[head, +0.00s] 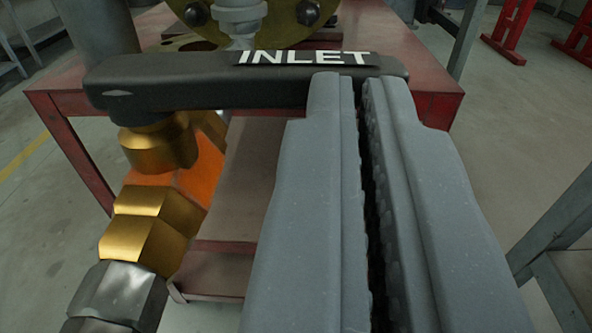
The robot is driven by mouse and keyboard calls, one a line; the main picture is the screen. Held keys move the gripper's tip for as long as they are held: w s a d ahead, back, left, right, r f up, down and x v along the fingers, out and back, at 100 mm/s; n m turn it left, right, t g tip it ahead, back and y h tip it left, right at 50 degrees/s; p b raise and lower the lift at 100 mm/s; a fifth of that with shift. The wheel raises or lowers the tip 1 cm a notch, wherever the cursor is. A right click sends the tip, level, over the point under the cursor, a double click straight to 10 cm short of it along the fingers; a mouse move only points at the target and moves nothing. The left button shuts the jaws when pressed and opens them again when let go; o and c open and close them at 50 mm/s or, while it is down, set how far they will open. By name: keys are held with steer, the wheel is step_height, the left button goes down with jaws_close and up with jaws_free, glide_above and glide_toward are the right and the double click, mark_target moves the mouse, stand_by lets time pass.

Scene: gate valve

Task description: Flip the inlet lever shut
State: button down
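The inlet lever (190,84) is a dark bar with a white "INLET" label on its top. It lies crosswise in the picture, its left end above a brass valve body (150,228) with a steel hex fitting below. My gripper (358,80) has its two grey fingers nearly together, with only a thin dark gap and nothing seen between them. The fingertips overlap the lever's right end in the picture, just under the label. I cannot tell whether they touch it. The fingers hide part of the lever's right side.
A red table (410,58) stands behind the lever, with a lower shelf (240,190). A round flange with bolts (308,12) shows at the top. A grey metal frame (560,240) is at the right. Open floor lies to the left and right.

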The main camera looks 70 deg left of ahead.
steer(key=shift+a+r, duration=0.1)
steer(key=w+p+v, duration=0.1)
steer(key=v, duration=1.3)
steer(key=shift+w+d+p, duration=0.2)
steer(key=shift+d+p, duration=0.15)
steer(key=shift+p, duration=0.05)
